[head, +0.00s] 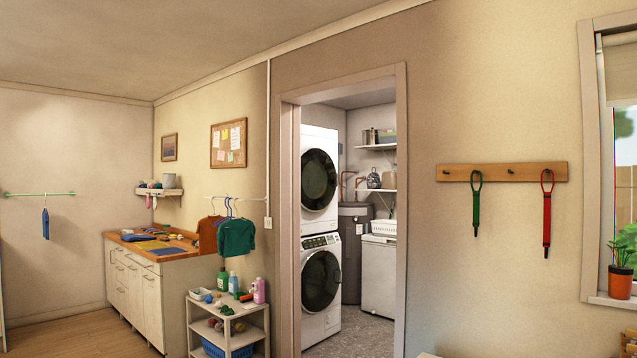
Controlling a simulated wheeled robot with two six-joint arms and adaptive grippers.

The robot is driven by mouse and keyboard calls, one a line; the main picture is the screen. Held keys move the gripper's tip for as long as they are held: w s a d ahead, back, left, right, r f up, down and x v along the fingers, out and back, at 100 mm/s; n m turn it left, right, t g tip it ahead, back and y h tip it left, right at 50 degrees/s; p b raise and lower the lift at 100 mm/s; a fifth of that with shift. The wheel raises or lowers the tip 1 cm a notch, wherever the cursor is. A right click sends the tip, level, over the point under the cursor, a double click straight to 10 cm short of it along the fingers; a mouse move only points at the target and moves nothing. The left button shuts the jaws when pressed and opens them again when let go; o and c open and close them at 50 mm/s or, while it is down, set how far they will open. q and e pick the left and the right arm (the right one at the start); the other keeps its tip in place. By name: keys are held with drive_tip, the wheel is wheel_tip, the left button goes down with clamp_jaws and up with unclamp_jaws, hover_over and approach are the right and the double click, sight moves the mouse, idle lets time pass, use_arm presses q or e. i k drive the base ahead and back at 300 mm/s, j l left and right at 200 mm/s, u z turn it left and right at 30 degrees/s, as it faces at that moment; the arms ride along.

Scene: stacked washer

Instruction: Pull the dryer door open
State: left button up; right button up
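Two white front-loading machines stand stacked in a small room behind a doorway. The upper machine (306,164) has a round dark door (318,180) that looks shut. The lower machine (309,275) has a control panel along its top and a round dark door (321,281), which also looks shut. I cannot tell from labels which one is the dryer. The door frame hides the left part of both machines. Neither of my grippers is in view.
The doorway frame (400,210) bounds the way in, with clear grey floor inside. A shelf cart (228,340) with bottles stands left of the doorway, beside a wooden-topped cabinet (140,290). A white chest (379,278) and a dark tank (352,255) stand right of the machines.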

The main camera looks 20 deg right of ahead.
sight(320, 177)
drive_tip(key=i+l+z, duration=0.25)
drive_tip(key=i, duration=0.55)
drive_tip(key=i+z, duration=0.25)
drive_tip(key=i, duration=0.55)
drive_tip(key=i+u, duration=0.2)
drive_tip(key=i, duration=1.1)
drive_tip(key=i+l+u, duration=0.2)
drive_tip(key=i, duration=1.05)
drive_tip(key=i+l+z, duration=0.1)
drive_tip(key=i+z, duration=0.35)
drive_tip(key=i+j+z, duration=0.1)
drive_tip(key=i+z, duration=0.35)
drive_tip(key=i, duration=0.25)
drive_tip(key=i+j+z, duration=0.3)
drive_tip(key=i+z, duration=0.15)
drive_tip(key=i+l, duration=0.15)
drive_tip(key=i, duration=0.35)
drive_tip(key=i+l+u, duration=0.15)
drive_tip(key=i, duration=0.3)
drive_tip(key=i+l, duration=0.2)
drive_tip(key=i, duration=0.3)
drive_tip(key=j+u, duration=0.05)
